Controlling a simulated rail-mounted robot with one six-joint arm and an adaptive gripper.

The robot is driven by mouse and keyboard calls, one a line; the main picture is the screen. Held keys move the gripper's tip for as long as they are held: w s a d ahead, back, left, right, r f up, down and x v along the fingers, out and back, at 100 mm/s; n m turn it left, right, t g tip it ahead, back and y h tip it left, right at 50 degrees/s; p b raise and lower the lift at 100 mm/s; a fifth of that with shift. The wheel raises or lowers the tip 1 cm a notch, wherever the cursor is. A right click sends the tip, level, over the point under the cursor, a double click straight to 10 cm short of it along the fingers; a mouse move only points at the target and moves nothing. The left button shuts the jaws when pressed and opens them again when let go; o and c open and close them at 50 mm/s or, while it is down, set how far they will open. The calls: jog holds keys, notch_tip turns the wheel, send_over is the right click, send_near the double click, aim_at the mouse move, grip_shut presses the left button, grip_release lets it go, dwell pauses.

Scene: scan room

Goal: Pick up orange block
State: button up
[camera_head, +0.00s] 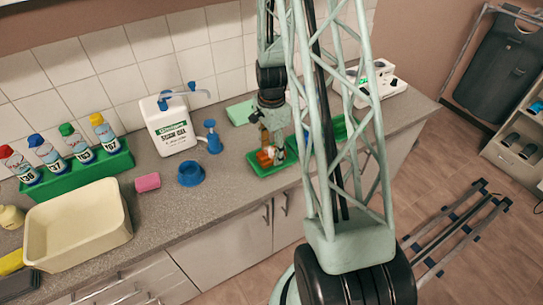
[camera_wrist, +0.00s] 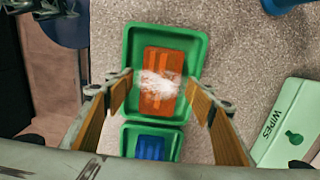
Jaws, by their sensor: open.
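The orange block (camera_wrist: 162,60) lies in a green tray (camera_wrist: 197,47) in the wrist view. A whitish blurred patch covers part of the block. My gripper (camera_wrist: 162,92) is open, with one finger on each side of the tray's near part. In the head view my gripper (camera_head: 270,150) is over the green tray (camera_head: 256,165) on the counter. The orange block (camera_head: 264,157) is partly hidden by it there. I cannot tell the exact height of the fingertips above the block.
A smaller green tray (camera_wrist: 129,137) with a blue item (camera_wrist: 150,147) adjoins the block's tray. A green wipes box (camera_wrist: 290,125) lies to the right. In the head view, a blue pump (camera_head: 212,137), blue cup (camera_head: 191,173) and white jug (camera_head: 170,130) stand left.

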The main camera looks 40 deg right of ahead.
jog(key=shift+f, duration=0.9)
jog(key=c, duration=1.1)
jog(key=shift+r, duration=0.15)
jog(key=shift+r, duration=1.65)
jog(key=s+a, duration=0.2)
jog(key=s, duration=0.2)
jog(key=s+a+b, duration=0.1)
jog(key=s+a, duration=0.1)
jog(key=s, duration=0.1)
jog(key=s+a+r+b, duration=0.1)
jog(key=s+a, duration=0.2)
jog(key=s, duration=0.1)
jog(key=shift+s, duration=0.3)
jog(key=shift+b, duration=0.55)
jog(key=b, duration=0.2)
jog(key=shift+s+a+b, duration=0.1)
jog(key=shift+b, duration=0.3)
